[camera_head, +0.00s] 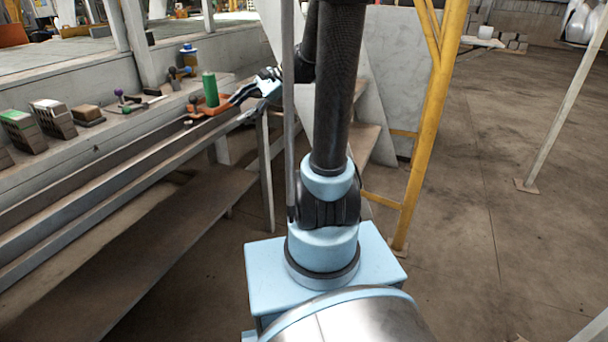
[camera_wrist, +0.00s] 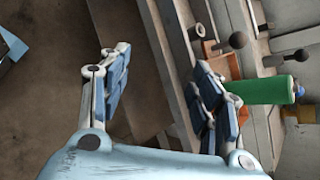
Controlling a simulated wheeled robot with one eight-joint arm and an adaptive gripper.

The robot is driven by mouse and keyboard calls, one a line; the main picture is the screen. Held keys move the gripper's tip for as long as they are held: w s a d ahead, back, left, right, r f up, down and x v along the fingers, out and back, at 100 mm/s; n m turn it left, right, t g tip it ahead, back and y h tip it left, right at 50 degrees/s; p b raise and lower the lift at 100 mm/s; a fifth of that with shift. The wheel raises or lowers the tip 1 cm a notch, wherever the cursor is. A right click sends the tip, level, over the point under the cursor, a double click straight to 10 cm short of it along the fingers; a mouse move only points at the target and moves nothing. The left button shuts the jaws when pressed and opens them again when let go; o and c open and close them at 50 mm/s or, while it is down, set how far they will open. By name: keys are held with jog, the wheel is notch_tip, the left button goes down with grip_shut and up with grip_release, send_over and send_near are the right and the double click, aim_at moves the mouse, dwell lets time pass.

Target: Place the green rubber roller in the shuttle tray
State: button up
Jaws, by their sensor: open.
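The green roller (camera_head: 210,88) stands upright at the orange tray (camera_head: 224,102) on the long ledge. Whether its base is inside the tray or just behind it I cannot tell. In the wrist view the green roller (camera_wrist: 265,90) lies across the right side, its lower end partly hidden behind the right finger. The orange tray (camera_wrist: 234,66) shows beyond that finger, partly covered. My gripper (camera_head: 252,92) is just right of the roller in the head view. In the wrist view my gripper (camera_wrist: 160,85) has its fingers wide apart with nothing between them; the roller is outside the right finger.
Dark-knobbed handles (camera_wrist: 238,40) stand near the tray. A blue-and-yellow item (camera_head: 188,56) is behind the roller. Grey blocks (camera_head: 52,118) and a brown block (camera_head: 87,114) line the ledge leftward. A yellow post (camera_head: 432,130) rises right of my arm; floor beyond is open.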

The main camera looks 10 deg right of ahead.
jog(key=s+d+f+n+h, duration=0.3)
jog(key=s+d+f+n, duration=0.1)
jog(key=s, duration=0.3)
jog(key=s+d+f+n+h, duration=0.4)
jog(key=s+d, duration=0.1)
jog(key=s, duration=0.3)
jog(key=s+d+f+n+t+h, duration=0.1)
jog(key=s+d+f+n+h, duration=0.2)
jog(key=s, duration=0.5)
notch_tip(320, 180, down, 2)
jog(key=d+n, duration=0.1)
jog(key=d, duration=0.1)
jog(key=shift+d+h, duration=0.3)
jog(key=shift+w+f, duration=0.25)
jog(key=shift+w, duration=0.25)
